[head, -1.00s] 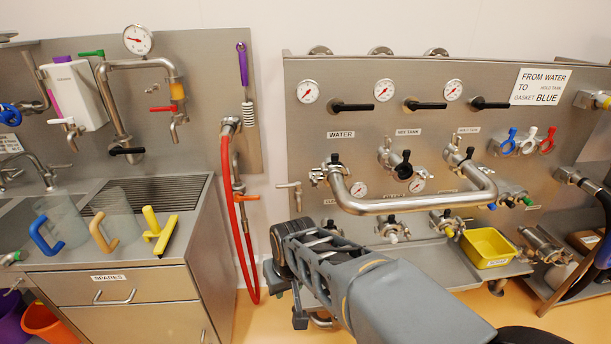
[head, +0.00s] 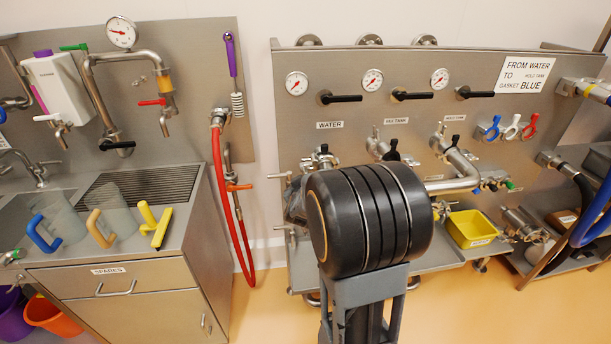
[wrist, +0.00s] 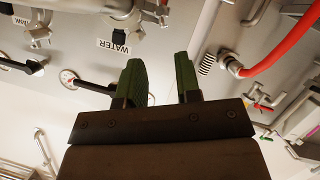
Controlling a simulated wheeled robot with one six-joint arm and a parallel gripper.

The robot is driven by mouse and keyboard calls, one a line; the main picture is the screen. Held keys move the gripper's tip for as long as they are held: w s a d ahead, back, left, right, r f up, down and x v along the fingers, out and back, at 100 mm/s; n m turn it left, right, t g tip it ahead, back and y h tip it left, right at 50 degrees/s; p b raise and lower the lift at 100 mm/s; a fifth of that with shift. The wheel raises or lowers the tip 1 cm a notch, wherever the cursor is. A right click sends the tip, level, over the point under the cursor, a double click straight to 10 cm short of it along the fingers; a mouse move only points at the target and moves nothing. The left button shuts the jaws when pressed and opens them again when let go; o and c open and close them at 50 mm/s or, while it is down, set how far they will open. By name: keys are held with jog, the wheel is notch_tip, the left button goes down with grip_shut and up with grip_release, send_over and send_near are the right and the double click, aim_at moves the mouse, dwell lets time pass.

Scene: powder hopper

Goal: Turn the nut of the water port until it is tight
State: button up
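The water port (head: 320,162) is under the WATER label (head: 330,125) on the steel panel in the head view. A dark nut (head: 324,149) shows at its top; my arm hides its lower part. In the wrist view, the picture is turned over, and the port's clamp (wrist: 152,12) is cut by the top edge beside the WATER label (wrist: 114,47). My gripper (wrist: 158,62) has two green-padded fingers, apart with nothing between them, and clear of the port. The head view hides the gripper behind my arm. Whether the nut is tight cannot be told.
A yellow tray (head: 470,229) sits on the shelf at right. A red hose (head: 222,190) hangs left of the panel. Black valve handles (head: 345,98) stick out above the ports.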

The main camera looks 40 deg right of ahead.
aim_at(306, 173)
jog(key=p+x, duration=0.1)
jog(key=x, duration=1)
jog(key=shift+w+d+f+p, duration=0.2)
jog(key=shift+p, duration=0.1)
grip_shut()
jog(key=shift+s+d+m+y+b, duration=0.1)
jog(key=shift+m+y+b, duration=0.65)
jog(key=shift+b, duration=2.4)
